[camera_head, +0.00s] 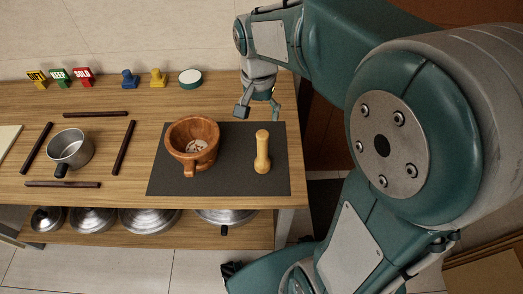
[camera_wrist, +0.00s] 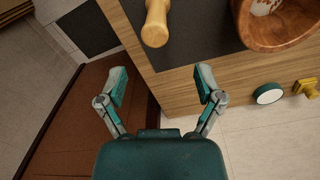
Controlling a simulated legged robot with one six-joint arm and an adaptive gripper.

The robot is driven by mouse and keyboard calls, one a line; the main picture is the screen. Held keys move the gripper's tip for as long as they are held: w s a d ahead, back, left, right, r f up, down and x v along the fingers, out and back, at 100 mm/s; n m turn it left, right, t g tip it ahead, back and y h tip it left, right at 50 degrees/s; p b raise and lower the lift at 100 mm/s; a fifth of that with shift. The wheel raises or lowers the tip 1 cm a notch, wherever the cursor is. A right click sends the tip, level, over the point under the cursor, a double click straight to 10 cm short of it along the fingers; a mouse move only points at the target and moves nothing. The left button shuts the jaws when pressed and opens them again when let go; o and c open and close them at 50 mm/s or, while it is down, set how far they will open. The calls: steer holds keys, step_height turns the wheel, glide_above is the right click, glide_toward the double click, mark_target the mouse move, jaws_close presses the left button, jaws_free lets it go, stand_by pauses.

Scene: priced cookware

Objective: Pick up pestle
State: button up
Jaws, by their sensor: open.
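The pestle (camera_head: 262,152) is a light wooden piece on the right part of a dark mat (camera_head: 225,178) on the table. In the wrist view, the pestle (camera_wrist: 155,24) shows at the top, partly cut off by the picture's edge. A brown wooden mortar (camera_head: 192,143) stands on the mat to its left; the wrist view shows part of the mortar (camera_wrist: 270,35) at the top right. My gripper (camera_head: 258,113) is open and empty, above the table's back right area, behind the pestle and apart from it. In the wrist view its fingers (camera_wrist: 160,88) are spread, with the pestle beyond them.
A metal saucepan (camera_head: 71,148) sits at left among several dark sticks. Signs (camera_head: 60,77), blue and yellow stamp-like pieces (camera_head: 158,78) and a round green-white piece (camera_head: 190,78) line the back edge. Lids (camera_head: 150,220) lie on the lower shelf. The table ends just right of the mat.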

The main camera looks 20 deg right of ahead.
mark_target(262, 134)
step_height(262, 134, down, 4)
steer(key=shift+s+f, duration=0.15)
steer(key=shift+f, duration=0.1)
steer(key=f, duration=0.5)
steer(key=shift+s+d, duration=0.15)
steer(key=shift+d, duration=0.1)
jaws_close()
